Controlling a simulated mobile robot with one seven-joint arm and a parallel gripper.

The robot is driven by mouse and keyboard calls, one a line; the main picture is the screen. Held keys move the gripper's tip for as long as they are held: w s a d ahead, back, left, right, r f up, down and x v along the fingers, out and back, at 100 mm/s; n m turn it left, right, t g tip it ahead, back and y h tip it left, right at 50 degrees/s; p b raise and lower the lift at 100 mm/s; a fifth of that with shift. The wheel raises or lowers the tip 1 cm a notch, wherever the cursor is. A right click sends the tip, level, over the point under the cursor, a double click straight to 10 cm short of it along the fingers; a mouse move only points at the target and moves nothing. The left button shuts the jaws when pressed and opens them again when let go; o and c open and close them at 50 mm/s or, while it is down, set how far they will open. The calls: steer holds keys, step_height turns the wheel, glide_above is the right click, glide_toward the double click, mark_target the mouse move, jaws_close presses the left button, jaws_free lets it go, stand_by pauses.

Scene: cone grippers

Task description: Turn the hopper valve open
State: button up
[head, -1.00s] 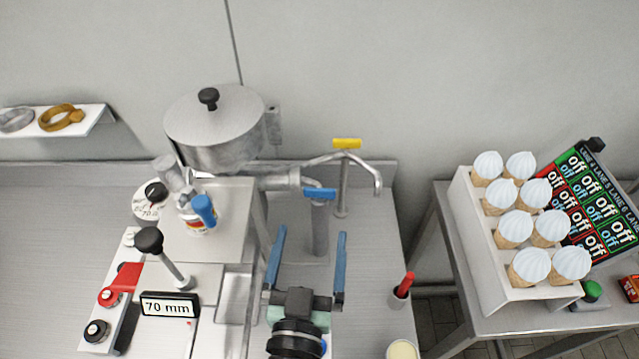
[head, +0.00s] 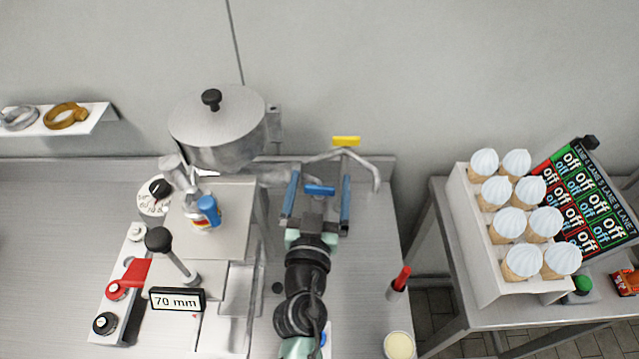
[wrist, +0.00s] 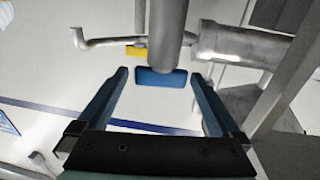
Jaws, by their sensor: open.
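The hopper (head: 215,125) is a grey metal drum with a black-knobbed lid, against the wall in the head view. A pipe leads right from it to a downward spout with a blue handle (head: 320,190); the blue handle also shows in the wrist view (wrist: 160,78). A yellow handle (head: 346,141) sits farther back on a thinner bent tap. My gripper (head: 318,184) is open with blue fingers, one on each side of the blue handle. In the wrist view the handle is between the fingertips with gaps on both sides. The spout is partly hidden by my gripper.
The grey machine with a 70 mm display (head: 176,299) stands left of my arm. A red-capped tube (head: 402,278) and a pale round cup (head: 399,346) are at right. A white rack (head: 484,262) of cones stands on the right table.

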steer(key=c, duration=1.4)
steer(key=shift+r+n+y+p, duration=0.25)
steer(key=shift+y+p, duration=0.25)
steer(key=shift+p, duration=0.6)
steer(key=shift+f+n+y+p, duration=0.1)
steer(key=shift+n+y+p, duration=0.45)
steer(key=shift+p, duration=0.25)
steer(key=shift+f+y, duration=0.15)
steer(key=shift+y, duration=0.1)
steer(key=o, duration=1.4)
